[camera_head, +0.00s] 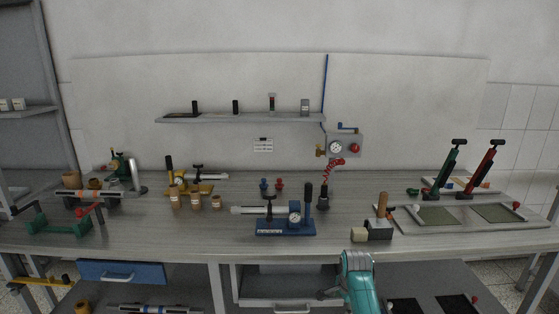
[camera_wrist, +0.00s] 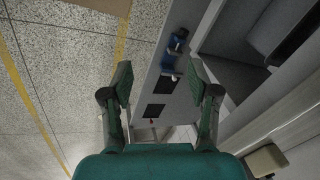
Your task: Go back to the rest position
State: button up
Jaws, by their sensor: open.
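My gripper (camera_wrist: 160,84) shows in the wrist view with its two green fingers spread wide apart. Nothing is between the fingertips. Beyond them, and apart from them, are a grey shelf-like surface (camera_wrist: 152,88) and a speckled floor. In the head view, my teal arm rises at the bottom, right of centre, in front of the workbench (camera_head: 345,216). The fingers cannot be made out clearly there.
A blue press with a gauge (camera_head: 286,228) and a block with a wooden handle (camera_head: 372,231) stand near the bench's front edge. Trays (camera_head: 470,230) lie at right. A blue drawer (camera_head: 122,272) is under the bench. The wrist view shows open floor (camera_wrist: 55,60) at left.

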jog(key=s+f+n+t, duration=0.3)
jog(key=s+f+n, duration=0.1)
jog(key=s+f, duration=1.25)
jog(key=s+a+f+n+t, duration=0.1)
jog(key=s+f+n+t, duration=0.2)
jog(key=s, duration=1.6)
jog(key=s+r+n+t, duration=0.2)
jog(key=s+r, duration=0.3)
jog(key=s, duration=0.6)
jog(key=s+r+n+t, duration=0.2)
jog(key=s+r, duration=0.6)
jog(key=r, duration=0.3)
jog(key=s+r+n+t, duration=0.1)
jog(key=s+r+n, duration=0.1)
jog(key=s+r, duration=0.7)
notch_tip(320, 180, up, 4)
jog(key=shift+s+a+f+n+t, duration=0.2)
jog(key=shift+s+a+n+t, duration=0.05)
jog(key=shift+a+n+t, duration=0.2)
